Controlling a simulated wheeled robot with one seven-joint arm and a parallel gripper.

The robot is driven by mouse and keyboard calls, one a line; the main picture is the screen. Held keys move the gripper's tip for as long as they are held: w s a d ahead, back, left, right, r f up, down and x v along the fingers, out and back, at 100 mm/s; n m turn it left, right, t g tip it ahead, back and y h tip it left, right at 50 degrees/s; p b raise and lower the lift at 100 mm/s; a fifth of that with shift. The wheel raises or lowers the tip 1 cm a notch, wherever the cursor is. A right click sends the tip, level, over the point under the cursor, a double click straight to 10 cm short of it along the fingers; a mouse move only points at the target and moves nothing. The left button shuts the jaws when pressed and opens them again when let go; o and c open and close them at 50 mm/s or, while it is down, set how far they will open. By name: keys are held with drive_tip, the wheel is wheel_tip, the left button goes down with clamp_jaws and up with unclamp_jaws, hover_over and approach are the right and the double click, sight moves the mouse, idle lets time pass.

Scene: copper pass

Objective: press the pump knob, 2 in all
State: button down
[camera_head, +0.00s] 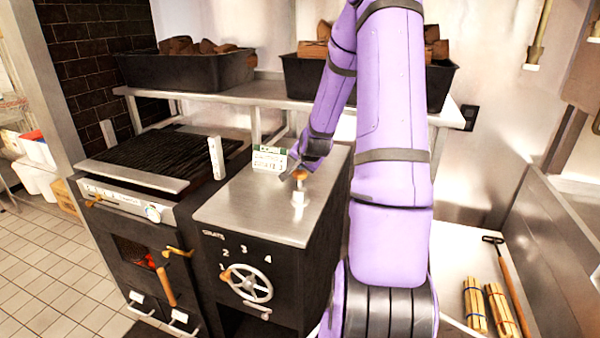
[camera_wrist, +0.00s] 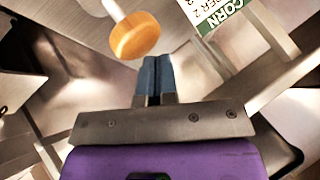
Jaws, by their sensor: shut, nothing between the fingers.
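The pump knob (camera_head: 300,175) is a round, orange wooden cap on a white stem, standing upright on the steel top (camera_head: 250,209) of the dark cabinet. In the wrist view the knob (camera_wrist: 136,36) shows beyond my fingertips and a little left. My gripper (camera_wrist: 152,62) has its two blue-grey fingers shut together with nothing between them. In the head view my gripper (camera_head: 293,174) is close by the knob, at its upper left. I cannot tell whether the fingertips touch it.
A white and green sign card (camera_head: 270,158) stands behind the knob, close to my wrist. A handwheel (camera_head: 248,283) with numbers is on the cabinet front. A grill (camera_head: 160,155) stands left. Black tubs (camera_head: 190,70) sit on the shelf behind. The cabinet top's front is clear.

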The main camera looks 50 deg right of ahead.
sight(302, 171)
drive_tip(key=shift+f, duration=1.6)
idle(1.5)
drive_tip(key=shift+r, duration=2.05)
drive_tip(key=shift+r, duration=0.1)
drive_tip(key=shift+r, duration=2.45)
